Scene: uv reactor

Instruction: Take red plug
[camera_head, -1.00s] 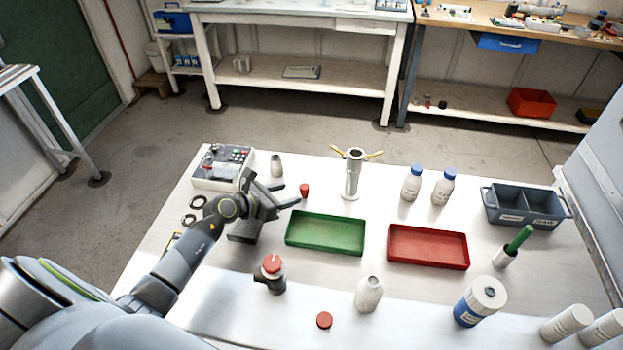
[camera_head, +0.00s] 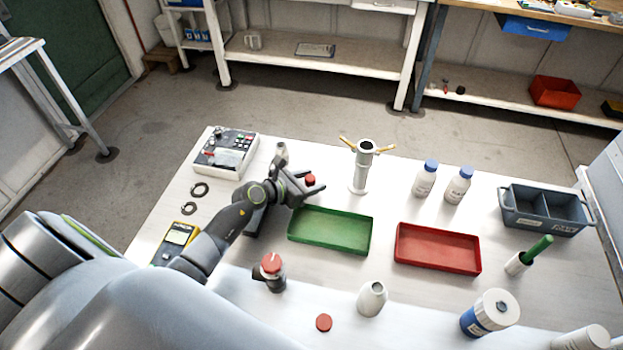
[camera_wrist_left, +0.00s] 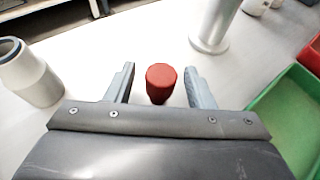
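The red plug (camera_head: 310,180) stands on the white table, behind the green tray's left corner. In the left wrist view the red plug (camera_wrist_left: 160,82) is upright between the two fingers, with a gap on each side. My left gripper (camera_head: 304,185) is open around the plug; it also shows in the left wrist view (camera_wrist_left: 160,88). In the head view the fingers hide the plug's lower part. My right gripper is not in view.
The green tray (camera_head: 330,250) lies close to the right of my left gripper. A steel cylinder with yellow handles (camera_head: 359,185) stands behind it. A grey-white fitting (camera_wrist_left: 32,78) stands to the left. A control box (camera_head: 226,170) is at the back left.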

